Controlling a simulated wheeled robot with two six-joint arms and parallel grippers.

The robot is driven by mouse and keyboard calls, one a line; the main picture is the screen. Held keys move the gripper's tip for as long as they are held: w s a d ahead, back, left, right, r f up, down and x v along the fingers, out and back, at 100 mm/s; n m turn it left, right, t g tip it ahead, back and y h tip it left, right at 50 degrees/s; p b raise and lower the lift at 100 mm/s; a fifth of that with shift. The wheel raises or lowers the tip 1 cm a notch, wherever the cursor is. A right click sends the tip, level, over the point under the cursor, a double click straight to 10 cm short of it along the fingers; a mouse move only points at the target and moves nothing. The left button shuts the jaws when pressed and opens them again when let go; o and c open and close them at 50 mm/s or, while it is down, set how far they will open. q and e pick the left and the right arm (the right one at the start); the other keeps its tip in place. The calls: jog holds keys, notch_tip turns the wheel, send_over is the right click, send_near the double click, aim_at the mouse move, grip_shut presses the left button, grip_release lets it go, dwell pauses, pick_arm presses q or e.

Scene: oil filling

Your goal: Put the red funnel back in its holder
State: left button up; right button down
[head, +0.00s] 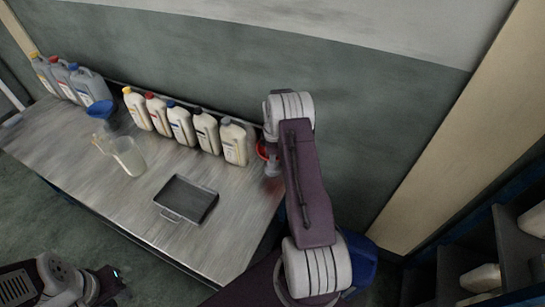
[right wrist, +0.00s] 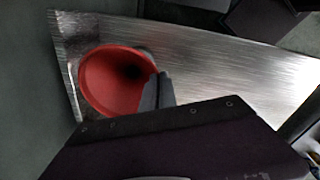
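The red funnel (head: 262,150) is at the right end of the metal table, mostly hidden behind my right arm in the head view. In the right wrist view the funnel (right wrist: 105,80) shows its wide mouth to the camera, over the table's end. My right gripper (right wrist: 158,90) has its grey fingers close together at the funnel's rim, and they look shut on it. A small grey piece (head: 272,169) shows just below the funnel in the head view; I cannot tell whether it is the holder or a fingertip. My left gripper (head: 118,284) is off the table's front edge, away from the funnel, with its fingers unclear.
Several cream bottles (head: 180,124) stand along the table's back. Grey jugs (head: 90,87) and a blue funnel (head: 100,108) are at the left. A clear jug (head: 128,157) and a dark tray (head: 186,200) stand on the metal table (head: 120,205). Shelves (head: 518,245) are at right.

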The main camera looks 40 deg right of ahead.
jog(key=c, duration=1.6)
grip_release()
jog(key=shift+r, duration=0.25)
jog(key=r, duration=0.3)
jog(key=r+b, duration=0.1)
jog(key=r, duration=0.1)
jog(key=r+b, duration=0.1)
jog(key=r, duration=0.2)
jog(key=shift+s+a+r, duration=0.2)
jog(key=shift+s+r, duration=0.1)
jog(key=shift+s, duration=0.05)
